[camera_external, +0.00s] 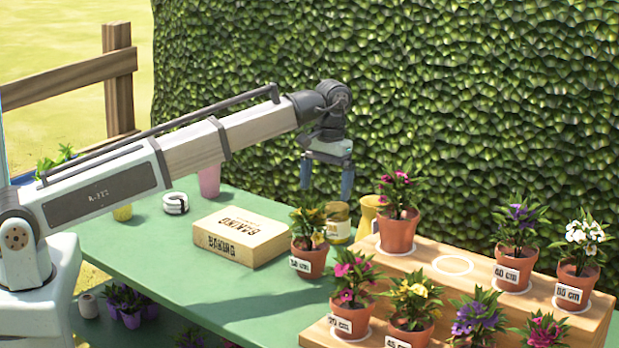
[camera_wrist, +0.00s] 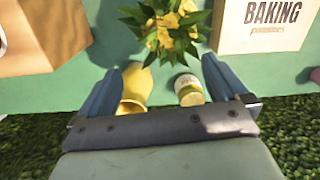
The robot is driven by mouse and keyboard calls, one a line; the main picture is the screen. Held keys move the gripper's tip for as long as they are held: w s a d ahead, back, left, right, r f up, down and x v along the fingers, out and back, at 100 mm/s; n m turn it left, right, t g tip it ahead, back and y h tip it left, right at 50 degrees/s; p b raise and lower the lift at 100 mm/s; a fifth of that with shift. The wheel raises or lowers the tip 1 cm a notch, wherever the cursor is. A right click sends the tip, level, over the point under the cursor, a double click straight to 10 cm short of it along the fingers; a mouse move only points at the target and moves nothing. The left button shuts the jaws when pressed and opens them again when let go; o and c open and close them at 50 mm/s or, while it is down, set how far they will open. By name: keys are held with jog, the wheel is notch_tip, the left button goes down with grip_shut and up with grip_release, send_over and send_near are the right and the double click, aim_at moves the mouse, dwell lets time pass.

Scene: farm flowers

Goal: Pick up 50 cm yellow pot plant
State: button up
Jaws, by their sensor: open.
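A terracotta pot with yellow flowers (camera_external: 309,258) stands upright on the green table, left of the wooden stand. Its small white label seems to read 50 cm. Its yellow blooms show from above at the top middle of the wrist view (camera_wrist: 168,28). My gripper (camera_external: 327,186) is open and empty, pointing down, higher than the plant and towards the hedge side of it. In the wrist view its blue fingers (camera_wrist: 162,68) are spread, with the plant beyond their tips. Another yellow-flowered pot (camera_external: 410,318) stands on the stand's lower step; its label is hard to read.
A jar (camera_external: 338,224) and a yellow vase (camera_external: 368,212) stand close behind the plant. A BAKING box (camera_external: 241,236) lies to its left. The stepped stand (camera_external: 415,262) at right holds several potted flowers and an empty white ring. The hedge rises behind the table.

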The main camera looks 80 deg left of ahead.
jog(key=s+f+m, duration=0.2)
jog(key=s+m, duration=0.1)
jog(key=m+t, duration=0.1)
jog(key=m, duration=2.2)
send_near(311, 250)
jog(key=f, duration=0.3)
jog(key=a+f, duration=0.1)
jog(key=f, duration=0.1)
jog(key=shift+s+f, duration=0.15)
jog(key=shift+s, duration=0.1)
jog(key=shift+w+d+f, duration=0.1)
jog(key=shift+d+f, duration=0.05)
jog(key=shift+f, duration=0.7)
jog(key=shift+w+d+f, duration=0.1)
jog(key=shift+d+f, duration=0.1)
jog(key=shift+f, duration=0.7)
jog(key=shift+w+d+f, duration=0.1)
jog(key=shift+d+f, duration=0.05)
jog(key=shift+f, duration=0.7)
jog(key=c, duration=1)
jog(key=shift+r, duration=0.1)
